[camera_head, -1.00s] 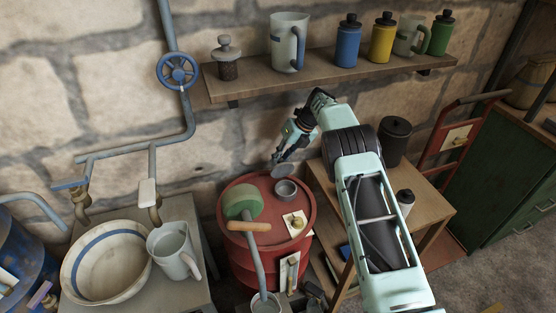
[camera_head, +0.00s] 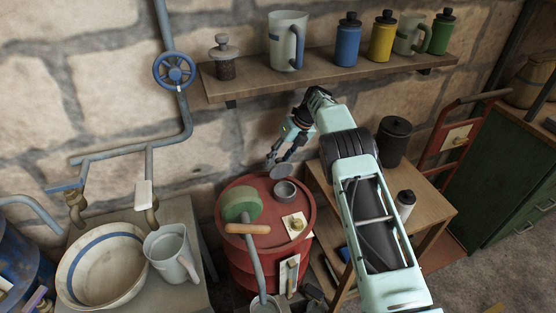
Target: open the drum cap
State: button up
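The red drum (camera_head: 232,262) stands on the floor below the wall shelf. On its top at the back is a short grey round neck (camera_head: 285,191). A flat grey disc, which looks like the drum cap (camera_head: 281,172), is tilted up behind the neck, its face toward the camera. My gripper (camera_head: 278,162) points down just above and behind the disc. Its two fingers appear apart with nothing between them. Whether a finger touches the disc cannot be told at this size.
A wooden table (camera_head: 420,200) stands right; a sink bowl (camera_head: 75,290) and jug (camera_head: 172,254) stand left.

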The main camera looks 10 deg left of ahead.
jog(key=shift+d+r, duration=0.1)
jog(key=shift+r, duration=0.1)
jog(key=w+d, duration=0.1)
jog(key=d, duration=1.1)
jog(key=shift+w+d+r, duration=0.25)
jog(key=shift+w+r, duration=0.1)
jog(key=shift+c, duration=0.4)
